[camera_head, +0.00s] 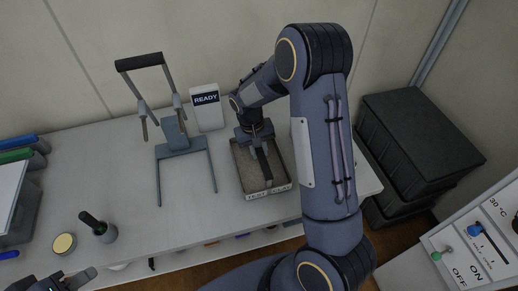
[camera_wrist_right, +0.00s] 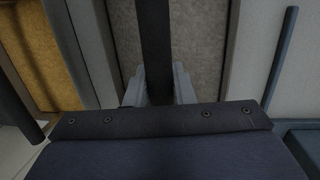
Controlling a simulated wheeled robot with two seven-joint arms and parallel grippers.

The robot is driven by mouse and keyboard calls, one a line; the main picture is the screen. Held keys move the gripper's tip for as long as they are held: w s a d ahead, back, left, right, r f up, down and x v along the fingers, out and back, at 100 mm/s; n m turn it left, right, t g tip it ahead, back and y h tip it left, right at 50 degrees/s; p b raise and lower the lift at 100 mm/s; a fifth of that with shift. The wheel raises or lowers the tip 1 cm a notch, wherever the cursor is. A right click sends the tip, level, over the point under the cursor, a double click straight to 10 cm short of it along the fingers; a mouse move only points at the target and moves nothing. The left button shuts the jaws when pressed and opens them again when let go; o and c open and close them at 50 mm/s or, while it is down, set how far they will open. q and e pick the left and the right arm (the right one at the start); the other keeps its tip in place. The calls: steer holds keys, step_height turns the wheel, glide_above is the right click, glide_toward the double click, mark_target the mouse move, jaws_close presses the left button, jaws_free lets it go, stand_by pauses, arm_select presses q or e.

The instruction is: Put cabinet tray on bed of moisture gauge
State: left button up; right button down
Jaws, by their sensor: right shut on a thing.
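The cabinet tray (camera_head: 283,189) is a shallow metal tray with a grey-brown filling, a dark central handle bar and a lettered front label. It is at the right part of the bench; whether it touches the bench is unclear. My right gripper (camera_head: 262,148) is over it, shut on the handle bar (camera_wrist_right: 155,35), which runs between its fingers in the right wrist view (camera_wrist_right: 158,85). The moisture gauge (camera_head: 170,130) stands left of the tray, its U-shaped blue-grey bed (camera_head: 211,172) empty and its black handle raised. My left gripper (camera_head: 76,279) is partly cut off at lower left.
A white READY display (camera_head: 206,107) stands behind the gauge. A dark stamp-like tool (camera_head: 98,228) and a round tin (camera_head: 63,244) are at front left. Black crates (camera_head: 420,140) are stacked right of the bench. A control panel (camera_head: 480,245) is at lower right.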

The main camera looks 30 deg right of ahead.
steer(key=shift+f, duration=0.1)
steer(key=c, duration=1.7)
jaws_free()
steer(key=shift+f, duration=0.15)
steer(key=o, duration=0.5)
steer(key=shift+c, duration=0.2)
